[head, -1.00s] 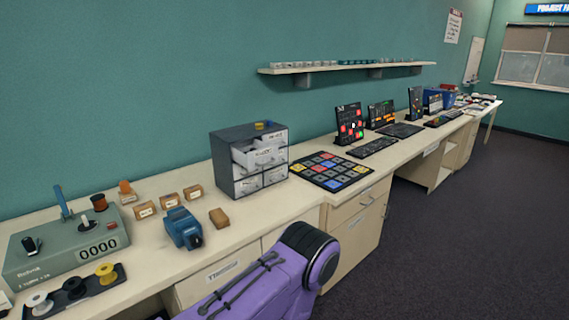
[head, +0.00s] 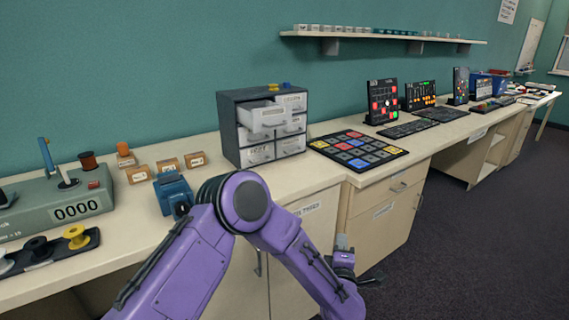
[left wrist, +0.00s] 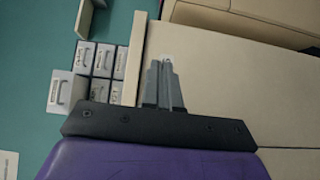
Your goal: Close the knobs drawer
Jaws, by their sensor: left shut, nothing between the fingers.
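A small dark grey drawer cabinet (head: 231,131) stands on the counter against the wall, with two columns of pale labelled drawers. Its top left drawer (head: 266,116) is pulled out; the others look shut. I cannot read its label well enough to confirm it is the knobs drawer. In the left wrist view the drawer fronts (left wrist: 104,60) show at the left, with one drawer (left wrist: 67,92) sticking out. My left gripper (head: 371,281) is shut and empty, low in front of the counter, right of and well apart from the cabinet. Its fingers show in the left wrist view (left wrist: 166,84).
A black button pad (head: 357,150) lies right of the cabinet. A blue device (head: 174,193) and small brown boxes (head: 168,166) lie to its left. Yellow and blue pieces sit on the cabinet top. A shelf (head: 385,36) hangs above. The counter's front edge lies between gripper and cabinet.

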